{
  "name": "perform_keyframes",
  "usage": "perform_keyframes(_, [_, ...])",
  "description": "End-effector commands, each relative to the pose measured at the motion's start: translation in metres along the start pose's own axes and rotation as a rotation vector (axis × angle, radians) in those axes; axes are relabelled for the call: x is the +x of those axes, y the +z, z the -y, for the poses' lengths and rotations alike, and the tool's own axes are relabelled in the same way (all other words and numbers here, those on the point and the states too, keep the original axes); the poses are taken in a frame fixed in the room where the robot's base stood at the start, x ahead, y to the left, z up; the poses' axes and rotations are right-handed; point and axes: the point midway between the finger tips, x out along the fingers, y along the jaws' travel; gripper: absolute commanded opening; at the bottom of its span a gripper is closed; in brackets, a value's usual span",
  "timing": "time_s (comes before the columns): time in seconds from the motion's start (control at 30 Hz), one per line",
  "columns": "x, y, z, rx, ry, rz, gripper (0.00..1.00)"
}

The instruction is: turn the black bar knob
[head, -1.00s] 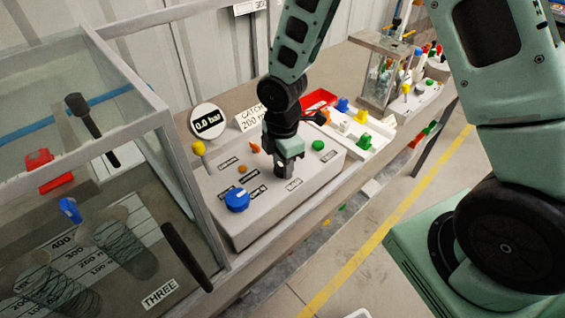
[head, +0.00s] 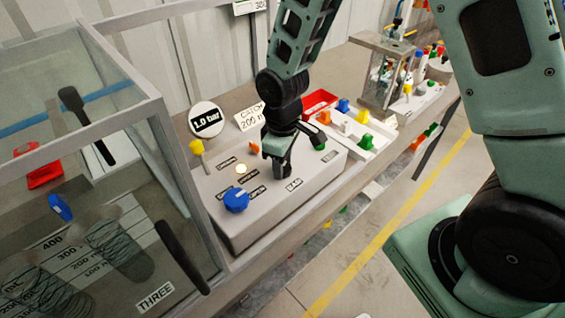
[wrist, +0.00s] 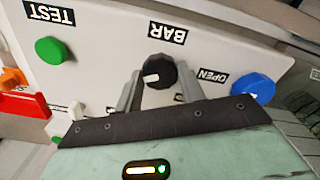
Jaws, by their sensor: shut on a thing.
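The black bar knob (wrist: 160,72) shows in the wrist view, with a pale pointer mark and the label BAR above it. My gripper (wrist: 159,84) has one finger on each side of the knob and is shut on it. In the head view my gripper (head: 281,168) points down onto the grey panel box (head: 300,178) and hides the knob. A round display (head: 206,120) on the box reads 1.0 bar.
A blue knob (head: 236,201), a yellow knob (head: 196,147), a lit lamp (head: 241,169) and a green button (head: 320,146) are close by on the box. A glass cabinet (head: 150,100) stands at left. A tray of coloured parts (head: 366,140) lies beyond.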

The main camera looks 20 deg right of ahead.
Motion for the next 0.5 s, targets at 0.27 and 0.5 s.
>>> perform_keyframes(0.27, [-0.0007,-0.0004,-0.0003,0.137,0.001,-0.001,0.16])
perform_keyframes(0.5, [-0.0009,-0.0003,-0.0007,0.184,0.001,-0.001,0.16])
